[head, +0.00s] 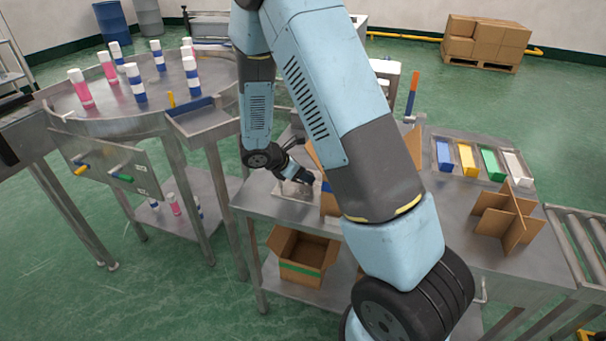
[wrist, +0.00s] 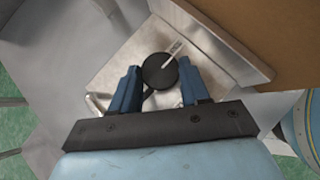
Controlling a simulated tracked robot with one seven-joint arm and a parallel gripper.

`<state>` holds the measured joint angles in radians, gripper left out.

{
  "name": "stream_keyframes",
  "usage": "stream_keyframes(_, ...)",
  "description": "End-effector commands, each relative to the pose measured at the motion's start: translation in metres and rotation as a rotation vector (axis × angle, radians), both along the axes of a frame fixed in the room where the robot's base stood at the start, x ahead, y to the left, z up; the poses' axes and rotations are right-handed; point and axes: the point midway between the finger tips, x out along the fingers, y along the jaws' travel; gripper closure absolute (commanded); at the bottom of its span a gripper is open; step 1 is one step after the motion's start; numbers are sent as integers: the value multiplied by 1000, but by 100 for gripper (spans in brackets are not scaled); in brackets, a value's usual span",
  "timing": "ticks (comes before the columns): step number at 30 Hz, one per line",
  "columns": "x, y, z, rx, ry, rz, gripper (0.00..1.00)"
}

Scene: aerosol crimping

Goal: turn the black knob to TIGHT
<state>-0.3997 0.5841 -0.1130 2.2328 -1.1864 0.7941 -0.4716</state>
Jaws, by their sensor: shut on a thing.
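The black knob (wrist: 158,72) is round and sits on a pale metal plate (wrist: 112,72) in the wrist view. A light pointer-like strip (wrist: 173,52) reaches from it towards the upper right. My gripper (wrist: 160,75) has its two blue fingers on either side of the knob, shut on it. In the head view my gripper (head: 302,179) is low over the near left part of the metal bench (head: 265,205), where the knob is hidden behind it. I cannot read any TIGHT mark in either view.
A brown cardboard face (wrist: 265,40) stands close right of the plate in the wrist view. On the bench are a cardboard divider (head: 505,215) and several coloured blocks (head: 466,158). A round table (head: 110,105) with capped cans stands left. An open carton (head: 300,258) sits below.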

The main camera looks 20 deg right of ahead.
Motion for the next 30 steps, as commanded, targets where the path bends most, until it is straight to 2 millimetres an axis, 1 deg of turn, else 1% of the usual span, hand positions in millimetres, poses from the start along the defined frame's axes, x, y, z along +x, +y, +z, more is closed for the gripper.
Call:
stream_keyframes(5,1,0,0,1,0,-38,85)
stream_keyframes(11,4,0,0,1,-2,-152,85)
stream_keyframes(30,13,-3,-1,0,0,-745,85)
